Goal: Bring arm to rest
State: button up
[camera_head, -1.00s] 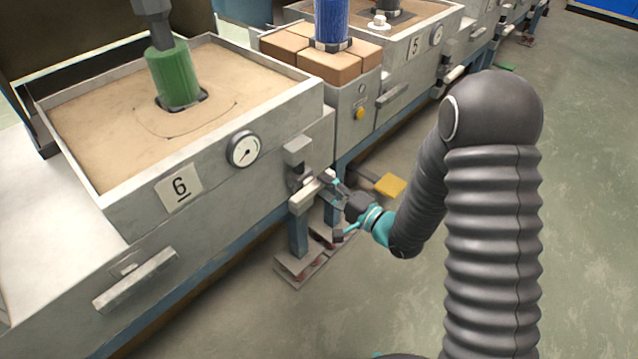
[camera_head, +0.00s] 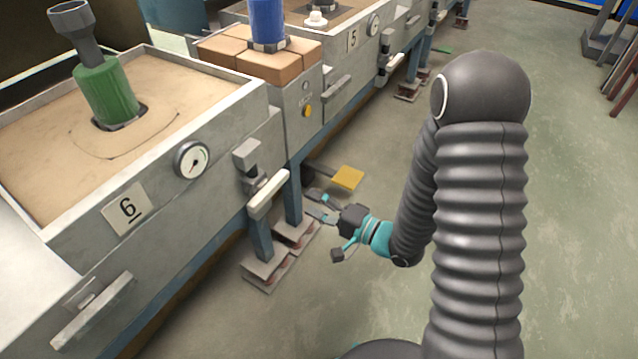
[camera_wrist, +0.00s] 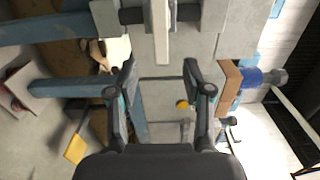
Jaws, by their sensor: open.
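My gripper (camera_head: 322,207) is at the end of my dark ribbed arm, to the right of station 6 in the head view. It is open and empty, apart from the white lever handle (camera_head: 268,194) on the station's front. In the wrist view, the two fingers of my gripper (camera_wrist: 160,80) stand spread with nothing between them. The lever handle shows above them in the wrist view (camera_wrist: 161,32).
Station 6 holds a sand box with a green cylinder (camera_head: 107,93), a gauge (camera_head: 192,161) and a number plate (camera_head: 127,208). The floor (camera_head: 575,220) to the right is clear.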

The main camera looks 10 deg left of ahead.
jog(key=w+d+f+n+h, duration=0.1)
jog(key=d+f+n+h, duration=0.15)
jog(key=f, duration=0.35)
jog(key=d+f+n+h, duration=0.2)
jog(key=f+h, duration=0.2)
jog(key=f, duration=0.2)
jog(key=d+n+g+h, duration=0.2)
jog(key=d+h, duration=0.6)
jog(key=d, duration=0.5)
jog(key=s+d+r+g+h, duration=0.3)
jog(key=s+d+r, duration=0.4)
jog(key=r, duration=0.5)
jog(key=s+r+m+t, duration=0.1)
jog(key=s+r+t, duration=0.1)
jog(key=s+r, duration=0.3)
jog(key=s+d+r+m+t, duration=0.1)
jog(key=s+r, duration=0.5)
jog(key=r, duration=0.8)
jog(key=shift+s+t+y, duration=0.15)
jog(key=shift+t+y, duration=0.25)
jog(key=shift+y, duration=0.05)
